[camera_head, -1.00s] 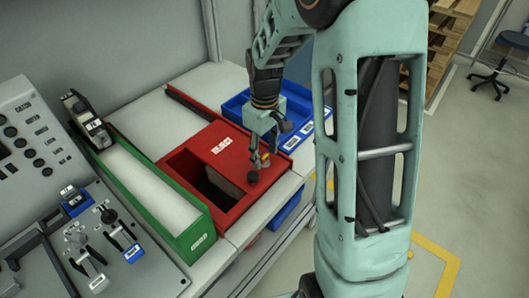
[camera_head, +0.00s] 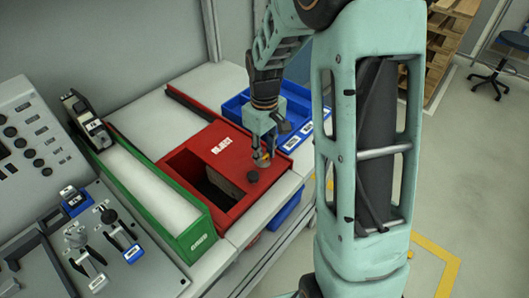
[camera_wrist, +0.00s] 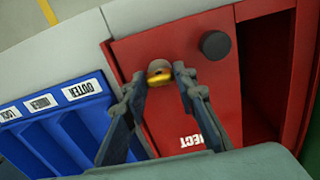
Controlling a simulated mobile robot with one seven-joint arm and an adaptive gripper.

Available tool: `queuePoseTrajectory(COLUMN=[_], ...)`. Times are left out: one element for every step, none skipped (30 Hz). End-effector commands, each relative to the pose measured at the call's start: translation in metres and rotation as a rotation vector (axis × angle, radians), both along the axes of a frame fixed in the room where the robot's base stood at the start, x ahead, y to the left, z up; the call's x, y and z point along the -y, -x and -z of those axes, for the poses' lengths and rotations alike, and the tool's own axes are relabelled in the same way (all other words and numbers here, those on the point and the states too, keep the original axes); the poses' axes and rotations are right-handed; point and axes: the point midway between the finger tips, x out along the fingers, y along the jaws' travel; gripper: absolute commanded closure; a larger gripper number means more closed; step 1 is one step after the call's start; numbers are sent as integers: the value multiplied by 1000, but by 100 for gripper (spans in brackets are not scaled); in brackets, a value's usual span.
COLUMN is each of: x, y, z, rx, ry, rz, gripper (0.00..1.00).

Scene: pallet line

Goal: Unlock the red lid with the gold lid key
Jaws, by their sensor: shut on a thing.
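The red lid (camera_head: 225,148), labelled REJECT, lies over part of the red box (camera_head: 225,218). It also shows in the wrist view (camera_wrist: 168,115). A black knob (camera_wrist: 215,44) stands on the lid. My gripper (camera_head: 266,152) points down at the lid's right part, and its fingers are shut on the gold lid key (camera_wrist: 161,77). The key is at a round grey lock (camera_wrist: 158,65) on the lid. How deep it sits in the lock cannot be told, as the fingers partly hide it.
An open gap (camera_head: 190,172) in the red box lies left of the lid. A green bin (camera_head: 160,200) stands left of the box. A blue divided tray (camera_head: 300,140) with labels is close on the right. A control panel (camera_head: 30,140) is at far left.

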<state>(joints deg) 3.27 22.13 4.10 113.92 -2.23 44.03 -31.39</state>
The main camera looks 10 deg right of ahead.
Motion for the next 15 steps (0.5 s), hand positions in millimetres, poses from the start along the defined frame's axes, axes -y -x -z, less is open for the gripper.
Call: queuePoseTrajectory(x=[0,0,0,0,0,0,0,0,0,-1,-1,-1,0,0,0], y=[0,0,0,0,0,0,0,0,-1,0,-1,-1,-1,-1,-1], z=[0,0,0,0,0,0,0,0,0,0,0,0,0,0,0], rx=[1,1,1,1,1,1,1,1,1,1,2,2,1,1,1], ry=[1,0,0,0,0,0,0,0,0,0,-1,0,0,0,0], rz=[19,34,55,74,95,124,148,174,209,236,263,301,330,359,397], gripper=[98,98,98,98,98,98,98,98,98,98,98,98,98,98,98])
